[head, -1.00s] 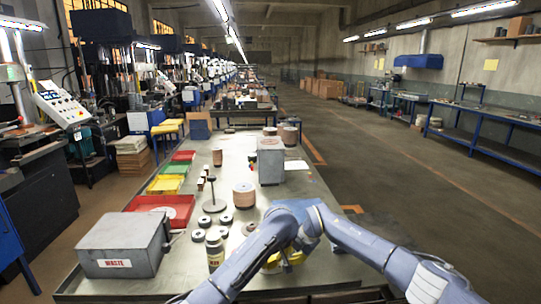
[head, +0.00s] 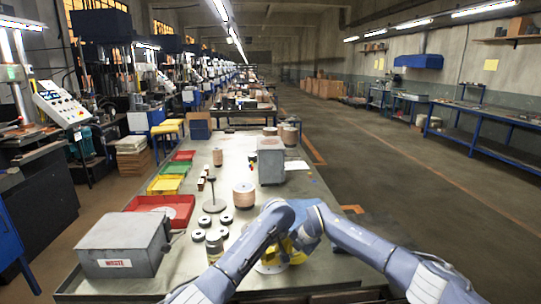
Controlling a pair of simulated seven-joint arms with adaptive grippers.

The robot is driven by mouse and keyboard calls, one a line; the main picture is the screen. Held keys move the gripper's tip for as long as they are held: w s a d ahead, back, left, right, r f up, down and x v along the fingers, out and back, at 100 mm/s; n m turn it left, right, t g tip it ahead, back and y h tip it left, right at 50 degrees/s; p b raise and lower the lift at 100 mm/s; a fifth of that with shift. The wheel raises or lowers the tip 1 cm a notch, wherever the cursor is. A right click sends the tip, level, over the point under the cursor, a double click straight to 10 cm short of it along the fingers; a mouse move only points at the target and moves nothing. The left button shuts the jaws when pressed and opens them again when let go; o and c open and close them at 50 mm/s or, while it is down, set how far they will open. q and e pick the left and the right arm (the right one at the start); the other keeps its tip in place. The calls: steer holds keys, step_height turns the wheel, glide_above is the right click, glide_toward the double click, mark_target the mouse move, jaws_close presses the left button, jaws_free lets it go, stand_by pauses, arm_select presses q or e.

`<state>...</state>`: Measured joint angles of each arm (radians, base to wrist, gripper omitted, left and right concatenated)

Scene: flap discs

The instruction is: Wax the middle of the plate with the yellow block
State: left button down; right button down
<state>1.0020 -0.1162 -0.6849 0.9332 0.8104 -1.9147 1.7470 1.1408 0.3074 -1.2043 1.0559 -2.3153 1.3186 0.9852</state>
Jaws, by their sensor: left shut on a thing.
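My two arms meet over the front of the steel bench. A yellow patch, which looks like the yellow block (head: 297,256), shows below the joined wrists. My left gripper (head: 290,250) is there, mostly hidden by the arm links, shut on the block. My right gripper (head: 305,240) is close beside it; its fingers are hidden. A pale round disc, seemingly the plate (head: 268,267), lies on the bench just left of the yellow and is partly covered by my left arm. I cannot tell whether block and plate touch.
A grey box marked WASTE (head: 122,246) stands front left. Red (head: 160,206), yellow (head: 164,185) and green trays line the left edge.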

arm_select(q)
steer(key=shift+w+a, duration=0.2)
steer(key=shift+w, duration=1.15)
arm_select(e)
steer(key=shift+s+a+f, duration=0.1)
steer(key=shift+s, duration=0.05)
arm_select(q)
steer(key=shift+s+d+f, duration=0.1)
steer(key=shift+s+d, duration=0.1)
steer(key=shift+s, duration=0.85)
steer(key=shift+s+d+f, duration=0.1)
steer(key=shift+s+d, duration=0.1)
steer(key=shift+s, duration=0.85)
steer(key=shift+s+d+r, duration=0.1)
steer(key=shift+s+r, duration=0.05)
steer(key=shift+s, duration=1.3)
steer(key=shift+w+a+r, duration=0.1)
steer(key=shift+w+a, duration=0.05)
steer(key=shift+w, duration=0.7)
steer(key=shift+w+a+r, duration=0.1)
steer(key=shift+w, duration=0.75)
steer(key=shift+w+a+f, duration=0.1)
steer(key=shift+w+a, duration=0.05)
steer(key=shift+w, duration=0.8)
steer(key=shift+w+a+f, duration=0.1)
steer(key=shift+w, duration=0.8)
steer(key=shift+r, duration=0.15)
steer(key=shift+r, duration=3.4)
